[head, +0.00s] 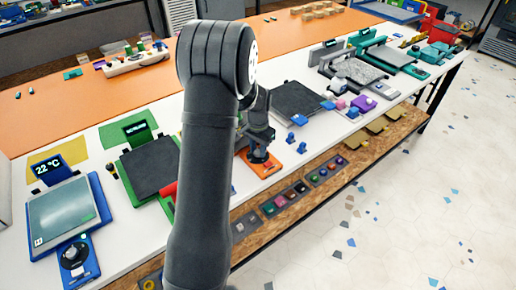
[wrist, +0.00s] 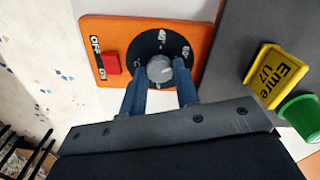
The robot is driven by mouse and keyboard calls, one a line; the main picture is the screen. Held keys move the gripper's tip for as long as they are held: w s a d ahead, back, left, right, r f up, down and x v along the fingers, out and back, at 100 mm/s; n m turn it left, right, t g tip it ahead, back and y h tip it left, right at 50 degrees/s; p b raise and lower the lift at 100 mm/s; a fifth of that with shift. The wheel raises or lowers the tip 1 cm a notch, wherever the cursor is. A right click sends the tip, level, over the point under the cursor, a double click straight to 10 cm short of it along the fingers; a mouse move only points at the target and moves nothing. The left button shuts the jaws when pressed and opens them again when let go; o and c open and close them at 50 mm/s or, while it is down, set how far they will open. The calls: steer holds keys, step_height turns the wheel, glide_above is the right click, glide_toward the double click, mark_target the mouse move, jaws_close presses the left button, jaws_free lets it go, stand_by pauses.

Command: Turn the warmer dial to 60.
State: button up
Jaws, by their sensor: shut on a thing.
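An orange panel (wrist: 110,30) carries a round black dial plate (wrist: 160,42) with white marks, too small and tilted to read surely. A grey knob (wrist: 159,68) sits at its middle. My gripper (wrist: 160,86) has its two blue-grey fingers on either side of the knob, shut on it. The knob's pointer setting is not clear. A red switch (wrist: 110,63) with OFF and ON labels sits beside the dial. In the head view the orange panel (head: 272,169) is at the table's front edge, and my gripper (head: 258,153) is over it, partly hidden by my arm.
A blue unit (head: 95,262) with a black dial (head: 73,256) and a 22 °C display (head: 47,166) stands at the left. A grey plate (head: 296,99) lies behind the panel. A yellow tag (wrist: 274,75) and a green round thing (wrist: 302,114) are close to my gripper.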

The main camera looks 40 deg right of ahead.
mark_target(258, 152)
steer(key=o, duration=1)
steer(key=shift+c, duration=0.2)
step_height(258, 152, up, 17)
steer(key=shift+r, duration=0.2)
step_height(258, 152, down, 18)
steer(key=shift+r, duration=0.25)
steer(key=shift+r, duration=0.1)
stand_by(0.4)
